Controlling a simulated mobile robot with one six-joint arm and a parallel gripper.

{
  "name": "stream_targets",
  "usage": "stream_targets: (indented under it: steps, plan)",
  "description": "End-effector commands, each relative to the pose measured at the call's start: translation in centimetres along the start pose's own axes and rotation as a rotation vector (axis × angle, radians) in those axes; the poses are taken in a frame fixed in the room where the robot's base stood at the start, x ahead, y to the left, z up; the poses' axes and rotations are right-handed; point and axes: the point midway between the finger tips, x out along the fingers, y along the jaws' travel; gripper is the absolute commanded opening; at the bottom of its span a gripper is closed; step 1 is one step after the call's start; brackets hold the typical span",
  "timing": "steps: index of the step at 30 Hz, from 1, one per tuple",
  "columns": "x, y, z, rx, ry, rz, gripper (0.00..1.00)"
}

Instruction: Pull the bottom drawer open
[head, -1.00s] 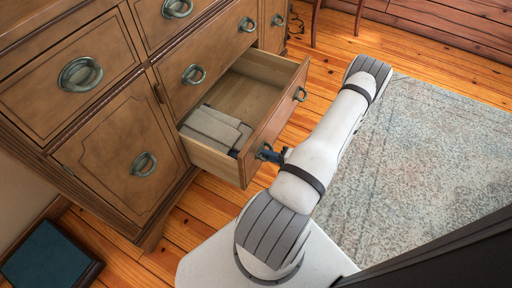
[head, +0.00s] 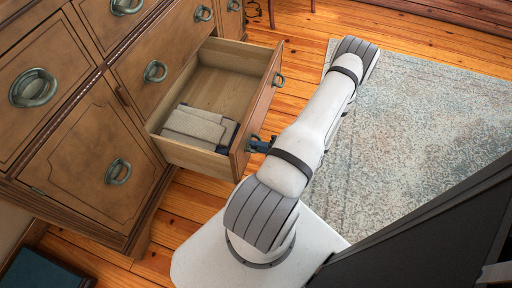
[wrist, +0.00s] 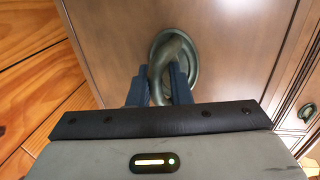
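The bottom drawer (head: 255,115) of the wooden dresser stands well out, and its inside shows. Folded pale cloths and a dark item (head: 198,127) lie at its near end. My gripper (head: 259,145) is at the drawer front's nearer ring handle, which it partly hides in the head view. In the wrist view, the blue fingers of my gripper (wrist: 159,88) are closed on either side of the green metal ring handle (wrist: 172,55), against the drawer front (wrist: 235,40). The drawer's farther handle (head: 278,79) is free.
The dresser (head: 75,155) has further drawers and a cupboard door, all closed. A pale patterned rug (head: 425,125) covers the floor on the right. Bare plank floor (head: 300,65) lies beyond the drawer. A dark blue-topped item (head: 45,270) is at the lower left.

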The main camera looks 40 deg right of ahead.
Motion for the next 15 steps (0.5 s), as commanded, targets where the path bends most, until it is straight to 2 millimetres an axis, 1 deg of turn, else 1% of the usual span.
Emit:
stream_targets:
  steps: [5,8,11,15]
  plan:
    - [-0.1,0.0,-0.1,-0.001,0.001,0.000,0.18]
    - [-0.8,-0.1,-0.1,-0.001,0.002,-0.001,0.18]
    - [-2.2,-0.2,-0.1,0.000,0.005,-0.001,0.18]
    - [-4.6,-0.2,-0.1,-0.001,0.006,-0.001,0.18]
